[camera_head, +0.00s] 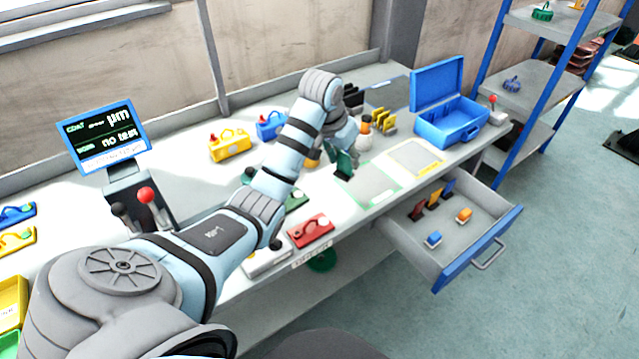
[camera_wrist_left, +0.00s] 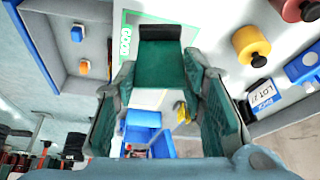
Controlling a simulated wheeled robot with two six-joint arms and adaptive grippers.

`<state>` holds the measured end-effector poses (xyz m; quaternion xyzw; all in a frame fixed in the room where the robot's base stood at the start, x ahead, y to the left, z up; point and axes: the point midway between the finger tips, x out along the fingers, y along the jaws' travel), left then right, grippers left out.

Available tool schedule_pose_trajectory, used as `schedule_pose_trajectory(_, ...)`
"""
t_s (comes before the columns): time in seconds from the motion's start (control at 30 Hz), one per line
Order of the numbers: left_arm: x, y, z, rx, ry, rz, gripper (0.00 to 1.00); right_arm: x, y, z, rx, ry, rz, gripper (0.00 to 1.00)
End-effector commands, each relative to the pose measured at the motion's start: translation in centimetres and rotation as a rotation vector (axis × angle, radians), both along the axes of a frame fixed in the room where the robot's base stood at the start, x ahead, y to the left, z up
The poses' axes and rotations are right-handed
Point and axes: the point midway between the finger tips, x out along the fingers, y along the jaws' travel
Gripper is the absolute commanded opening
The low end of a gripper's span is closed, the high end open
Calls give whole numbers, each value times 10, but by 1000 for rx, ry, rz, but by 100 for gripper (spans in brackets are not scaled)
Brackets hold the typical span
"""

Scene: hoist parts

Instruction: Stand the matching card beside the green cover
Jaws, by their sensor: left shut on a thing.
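My left gripper (camera_head: 345,148) is shut on a dark green card (camera_head: 344,164), held upright over the front part of the bench, at the green-outlined mat. In the left wrist view the green card (camera_wrist_left: 158,68) with a dark end sits between the two fingers of the gripper (camera_wrist_left: 160,85). I cannot tell whether its lower edge touches the bench. The green cover (camera_head: 296,194) lies on the bench left of the gripper, partly hidden behind my left arm. My right gripper is not in view.
The green-outlined mat (camera_head: 372,186) and a yellow-outlined mat (camera_head: 414,158) look bare beside the gripper. A red cover (camera_head: 311,230), yellow cover (camera_head: 229,145) and blue cover (camera_head: 270,125) lie about. An open drawer (camera_head: 476,236) holds upright cards. An open blue toolbox (camera_head: 462,132) stands right.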

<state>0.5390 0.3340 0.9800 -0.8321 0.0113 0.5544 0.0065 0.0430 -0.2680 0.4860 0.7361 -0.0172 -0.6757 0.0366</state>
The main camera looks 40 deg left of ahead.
Motion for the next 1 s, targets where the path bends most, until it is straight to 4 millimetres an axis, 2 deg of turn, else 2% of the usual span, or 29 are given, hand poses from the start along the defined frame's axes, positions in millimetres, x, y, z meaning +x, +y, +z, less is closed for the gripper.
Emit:
schedule_pose_trajectory(0.03, 8, 23, 25, 1, -4, 29, 0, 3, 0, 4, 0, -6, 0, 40)
schedule_pose_trajectory(0.1, 14, 49, 51, 0, -3, 66, 0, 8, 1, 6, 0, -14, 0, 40)
schedule_pose_trajectory(0.2, 16, 75, 77, -1, 0, 105, 0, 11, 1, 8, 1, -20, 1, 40)
schedule_pose_trajectory(0.27, 15, 83, 85, -1, 1, 119, 0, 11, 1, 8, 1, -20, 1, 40)
schedule_pose_trajectory(0.33, 15, 88, 83, -1, 4, 126, 0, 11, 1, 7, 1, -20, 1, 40)
schedule_pose_trajectory(0.47, 14, 89, 45, 1, 9, 127, 0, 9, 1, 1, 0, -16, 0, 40)
schedule_pose_trajectory(0.6, 14, 88, -12, 2, 9, 126, 0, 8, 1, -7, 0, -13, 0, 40)
schedule_pose_trajectory(0.7, 14, 88, -45, 1, 7, 127, 0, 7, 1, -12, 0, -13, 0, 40)
schedule_pose_trajectory(0.87, 15, 88, -70, 2, 4, 126, 0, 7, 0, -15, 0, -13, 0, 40)
schedule_pose_trajectory(1.0, 15, 88, -99, 2, 5, 126, 0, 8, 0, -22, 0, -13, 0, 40)
